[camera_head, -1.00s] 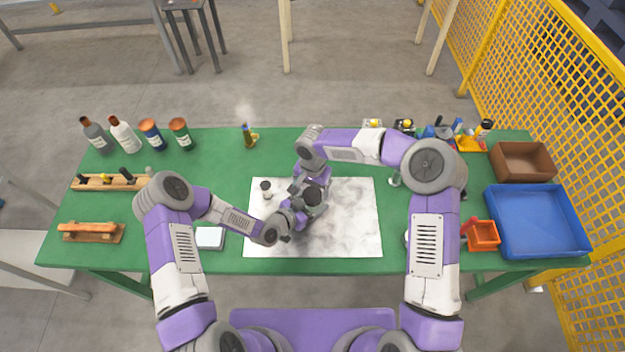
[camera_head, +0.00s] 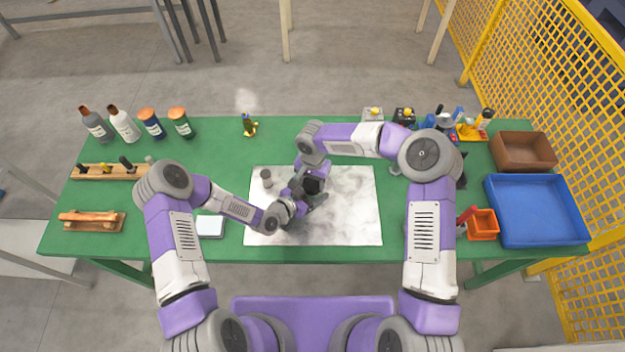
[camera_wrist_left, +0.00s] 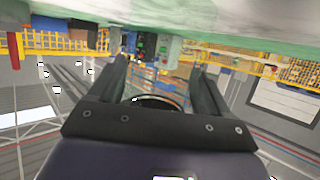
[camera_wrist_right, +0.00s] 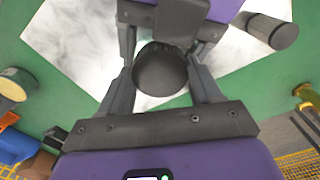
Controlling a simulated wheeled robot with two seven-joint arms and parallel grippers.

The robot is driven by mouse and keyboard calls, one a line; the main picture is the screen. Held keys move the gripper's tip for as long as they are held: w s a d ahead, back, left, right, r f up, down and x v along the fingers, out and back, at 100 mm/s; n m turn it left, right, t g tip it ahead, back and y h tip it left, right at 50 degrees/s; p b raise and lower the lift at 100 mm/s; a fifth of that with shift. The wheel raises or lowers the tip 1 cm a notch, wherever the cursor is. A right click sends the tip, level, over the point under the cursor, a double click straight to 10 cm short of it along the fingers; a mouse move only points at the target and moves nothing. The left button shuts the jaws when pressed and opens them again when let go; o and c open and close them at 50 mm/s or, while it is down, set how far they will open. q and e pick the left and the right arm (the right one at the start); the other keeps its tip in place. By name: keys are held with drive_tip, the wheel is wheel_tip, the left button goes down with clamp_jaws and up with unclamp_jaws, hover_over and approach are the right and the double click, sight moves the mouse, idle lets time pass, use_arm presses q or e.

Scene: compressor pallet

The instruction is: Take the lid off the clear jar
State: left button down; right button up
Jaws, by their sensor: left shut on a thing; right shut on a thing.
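The dark round lid (camera_wrist_right: 160,72) sits between the fingers of my right gripper (camera_wrist_right: 158,48), which is shut on it from above. In the head view, the dark lid (camera_head: 312,185) shows at my right gripper (camera_head: 311,178), over the white marbled mat (camera_head: 350,215). My left gripper (camera_head: 293,205) comes in low from the left, beside and below the lid. In the left wrist view, a see-through curved shape, seemingly the clear jar (camera_wrist_left: 157,99), lies between the fingers of my left gripper (camera_wrist_left: 160,75). The grippers hide most of the jar; whether lid and jar touch I cannot tell.
A white square pad (camera_head: 210,226) lies left of the mat. Bottles and cans (camera_head: 122,123) stand back left. A blue tray (camera_head: 540,240), brown box (camera_head: 523,150) and orange bin (camera_head: 482,224) are at right.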

drive_tip(key=n, duration=0.3)
drive_tip(key=o, duration=1.2)
drive_tip(key=shift+r, duration=0.15)
